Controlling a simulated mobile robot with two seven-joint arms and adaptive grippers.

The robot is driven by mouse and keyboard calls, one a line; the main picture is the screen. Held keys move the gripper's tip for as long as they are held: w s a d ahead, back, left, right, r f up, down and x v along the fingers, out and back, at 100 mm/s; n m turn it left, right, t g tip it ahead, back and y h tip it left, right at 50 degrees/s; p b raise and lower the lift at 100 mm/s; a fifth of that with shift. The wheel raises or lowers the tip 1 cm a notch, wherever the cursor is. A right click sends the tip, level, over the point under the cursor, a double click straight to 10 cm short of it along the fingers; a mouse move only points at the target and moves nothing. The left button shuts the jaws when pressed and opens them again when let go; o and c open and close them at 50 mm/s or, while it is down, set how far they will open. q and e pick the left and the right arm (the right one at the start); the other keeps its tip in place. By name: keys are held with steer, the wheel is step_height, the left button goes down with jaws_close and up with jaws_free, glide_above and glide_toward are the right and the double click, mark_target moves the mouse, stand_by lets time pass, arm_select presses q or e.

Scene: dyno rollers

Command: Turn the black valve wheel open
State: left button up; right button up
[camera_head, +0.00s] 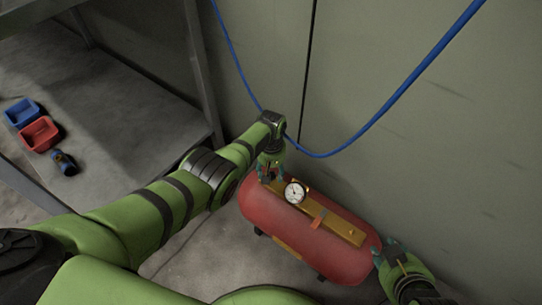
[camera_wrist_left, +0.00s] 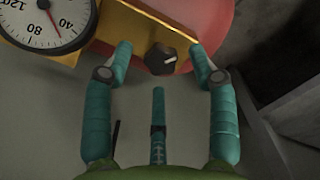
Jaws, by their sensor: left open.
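The black valve wheel (camera_wrist_left: 160,58) is a small dark knob on the yellow manifold bar (camera_wrist_left: 135,22) in the left wrist view. My left gripper (camera_wrist_left: 160,52) is open, with one teal fingertip on each side of the wheel; I cannot tell whether they touch it. In the head view my left gripper (camera_head: 270,170) is at the left end of the bar on the red tank (camera_head: 262,212) and hides the wheel there. My right gripper (camera_head: 386,249) is at the tank's right end, its spread unclear.
A white round gauge (camera_head: 295,193) stands on the bar beside the left gripper. A blue hose (camera_head: 385,105) hangs along the wall behind the left wrist. A blue bin (camera_head: 22,112) and a red bin (camera_head: 40,134) sit on the shelf at far left.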

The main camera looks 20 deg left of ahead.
arm_select(q)
step_height(320, 180, up, 11)
steer(key=shift+r, duration=0.15)
stand_by(0.4)
steer(key=shift+s, duration=0.1)
